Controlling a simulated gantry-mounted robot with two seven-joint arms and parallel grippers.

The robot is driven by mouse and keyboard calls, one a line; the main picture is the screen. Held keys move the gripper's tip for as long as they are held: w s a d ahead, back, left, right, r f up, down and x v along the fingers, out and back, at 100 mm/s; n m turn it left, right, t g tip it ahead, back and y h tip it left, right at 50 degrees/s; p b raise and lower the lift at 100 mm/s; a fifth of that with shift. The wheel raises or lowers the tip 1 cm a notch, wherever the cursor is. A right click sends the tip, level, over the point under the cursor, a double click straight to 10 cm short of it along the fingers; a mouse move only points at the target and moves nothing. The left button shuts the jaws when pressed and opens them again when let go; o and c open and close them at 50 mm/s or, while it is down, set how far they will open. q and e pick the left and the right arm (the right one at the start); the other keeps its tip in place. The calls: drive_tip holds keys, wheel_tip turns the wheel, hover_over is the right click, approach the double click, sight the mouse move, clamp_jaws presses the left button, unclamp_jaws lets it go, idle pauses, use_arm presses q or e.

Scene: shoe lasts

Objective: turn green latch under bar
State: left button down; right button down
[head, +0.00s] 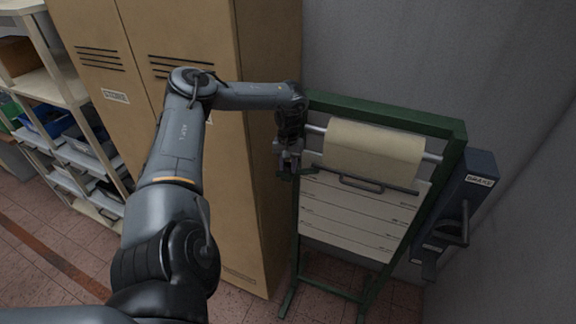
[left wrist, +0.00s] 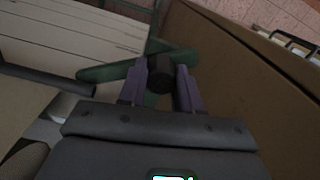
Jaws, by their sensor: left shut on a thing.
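The green latch (head: 305,171) is on the left post of the green stand, at the left end of the dark clamp bar (head: 395,187). My left gripper (head: 287,168) is at the latch. In the left wrist view, its two purple fingers (left wrist: 161,80) are shut on a dark knob (left wrist: 160,74) at the middle of the latch (left wrist: 108,72). One latch arm points left, close to the end of the bar (left wrist: 48,78); the other shows right of the knob. I cannot tell whether the latch overlaps the bar. The fingers hide part of the knob. My right gripper is not in view.
A cream paper roll (head: 375,152) hangs above the bar, over a pale slatted panel (head: 350,222). A tan cabinet (head: 255,200) stands close on the left of the stand. A dark box with a lever (head: 470,190) is on the right wall. Shelves (head: 75,130) stand far left.

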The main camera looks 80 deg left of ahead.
use_arm(q)
drive_tip(key=shift+a, duration=0.15)
drive_tip(key=c, duration=0.8)
unclamp_jaws()
drive_tip(key=shift+r, duration=0.1)
wheel_tip(320, 180, up, 9)
drive_tip(key=shift+r+b, duration=0.15)
drive_tip(key=shift+b, duration=0.7)
drive_tip(key=shift+r, duration=0.7)
